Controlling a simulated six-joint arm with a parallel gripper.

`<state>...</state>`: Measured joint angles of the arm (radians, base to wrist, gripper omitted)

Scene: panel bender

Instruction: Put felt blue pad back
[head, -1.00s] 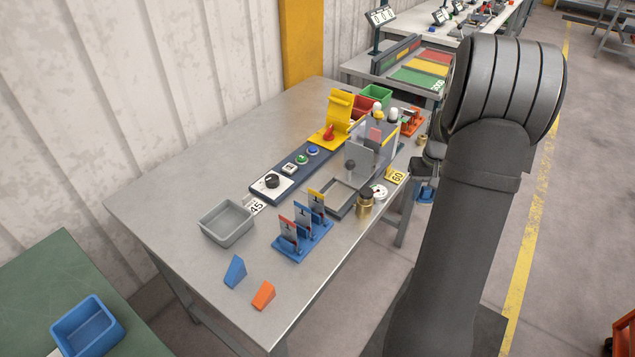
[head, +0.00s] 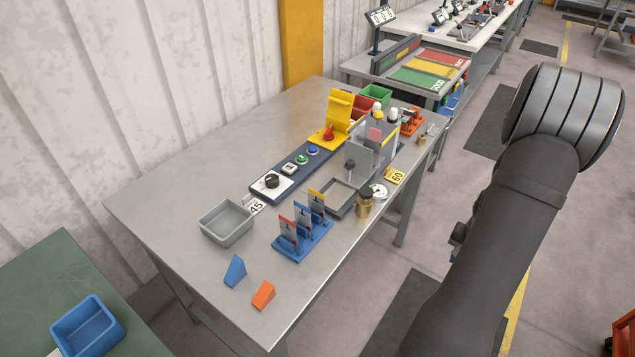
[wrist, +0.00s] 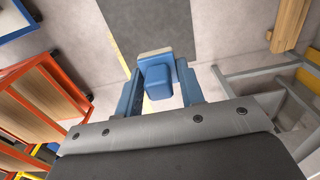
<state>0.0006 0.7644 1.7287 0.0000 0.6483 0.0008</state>
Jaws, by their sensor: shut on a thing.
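In the wrist view, my gripper (wrist: 160,72) is shut on a blue pad (wrist: 157,84). The pad is a blue block with a pale, felt-like strip along its far edge. The blue fingers stand on either side of it. Beyond the pad are the floor and a dark grey mat, with no table surface directly behind it. In the head view my gripper and the pad are hidden behind my arm, which stands to the right of the metal table (head: 165,190).
The table holds a grey bin (head: 226,222), a blue rack (head: 303,243) with upright plates, blue (head: 235,271) and orange (head: 263,295) wedges, a control strip (head: 292,169) and a brass part (head: 364,205). A blue bin (head: 87,328) sits on the green table.

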